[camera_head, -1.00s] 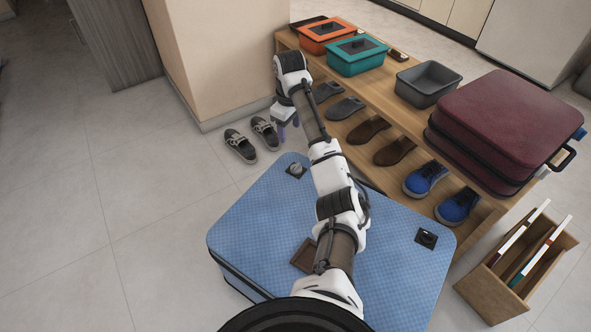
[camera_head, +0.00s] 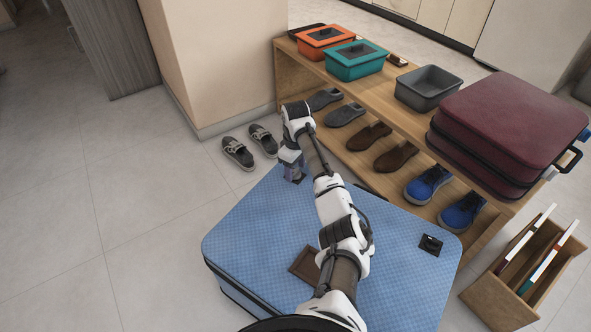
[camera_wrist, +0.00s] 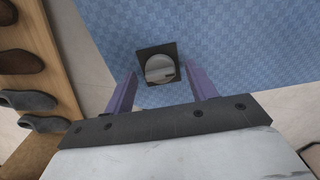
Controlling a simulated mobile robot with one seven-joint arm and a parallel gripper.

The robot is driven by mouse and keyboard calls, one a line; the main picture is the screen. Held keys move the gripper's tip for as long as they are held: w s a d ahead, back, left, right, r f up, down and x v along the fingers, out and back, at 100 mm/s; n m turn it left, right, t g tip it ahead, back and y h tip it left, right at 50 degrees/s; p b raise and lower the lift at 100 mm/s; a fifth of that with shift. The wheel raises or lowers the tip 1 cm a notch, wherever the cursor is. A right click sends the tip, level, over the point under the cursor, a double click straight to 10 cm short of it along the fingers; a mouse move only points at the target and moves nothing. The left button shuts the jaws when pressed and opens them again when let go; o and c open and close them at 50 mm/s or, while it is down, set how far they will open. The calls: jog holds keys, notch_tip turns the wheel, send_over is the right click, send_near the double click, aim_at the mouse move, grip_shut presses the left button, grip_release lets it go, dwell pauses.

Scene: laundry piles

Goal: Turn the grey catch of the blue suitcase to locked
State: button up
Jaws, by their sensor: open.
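The blue suitcase (camera_head: 255,225) lies flat on the floor under my arm. In the wrist view its blue patterned top (camera_wrist: 235,45) fills the upper right. The grey catch (camera_wrist: 160,68) is a round knob with a bar across it, set on a dark square plate near the suitcase's edge. My gripper (camera_wrist: 161,85) is open, with one purple finger on each side of the catch and a gap to both. The fingers do not appear to touch it. In the head view my gripper (camera_head: 294,176) is over the suitcase's far corner and hides this catch.
A second dark catch (camera_head: 431,244) sits at the suitcase's right corner, and a brown tray-like patch (camera_head: 305,264) is on its top. A wooden shoe bench (camera_head: 375,88) stands behind, bearing a maroon suitcase (camera_head: 515,120). Grey shoes (camera_head: 250,146) lie on the floor beyond the gripper.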

jog(key=shift+f, duration=0.1)
jog(key=shift+c, duration=0.5)
jog(key=c, duration=0.9)
